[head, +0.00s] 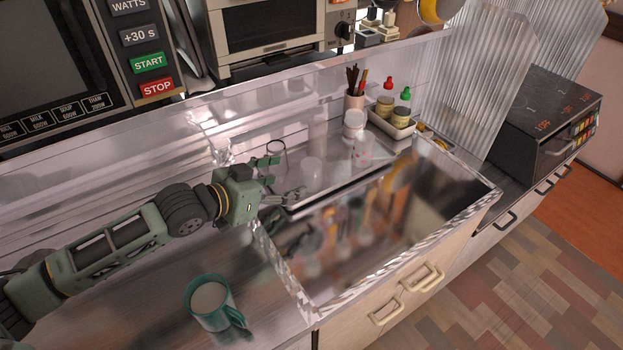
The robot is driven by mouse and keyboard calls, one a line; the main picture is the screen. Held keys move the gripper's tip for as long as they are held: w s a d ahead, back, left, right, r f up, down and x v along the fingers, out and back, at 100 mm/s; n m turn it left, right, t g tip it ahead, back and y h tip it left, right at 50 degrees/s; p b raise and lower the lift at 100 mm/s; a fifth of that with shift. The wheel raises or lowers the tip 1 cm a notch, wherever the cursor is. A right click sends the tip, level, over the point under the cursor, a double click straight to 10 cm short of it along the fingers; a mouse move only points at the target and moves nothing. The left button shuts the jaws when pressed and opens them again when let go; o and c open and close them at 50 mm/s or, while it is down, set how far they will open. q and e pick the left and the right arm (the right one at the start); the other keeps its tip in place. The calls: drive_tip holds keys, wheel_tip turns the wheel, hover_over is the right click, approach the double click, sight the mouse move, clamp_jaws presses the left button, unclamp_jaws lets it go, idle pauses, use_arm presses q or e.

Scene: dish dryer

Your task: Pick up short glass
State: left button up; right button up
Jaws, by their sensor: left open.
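I cannot tell for certain which is the short glass. My right gripper is not in view.
The open sink (375,230) lies right of my gripper. A teal mug (210,302) stands on the front-left counter. A utensil cup (354,102), a white jar (354,124) and a caddy (390,124) stand behind the sink. A clear splash panel (150,140) runs along the back.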

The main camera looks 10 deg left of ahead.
sight(303, 174)
use_arm(q)
drive_tip(key=x, duration=0.7)
drive_tip(key=shift+w+d+p, duration=0.1)
drive_tip(key=shift+w+p, duration=0.25)
drive_tip(key=shift+p, duration=0.05)
drive_tip(key=shift+c, duration=0.2)
drive_tip(key=c, duration=1.2)
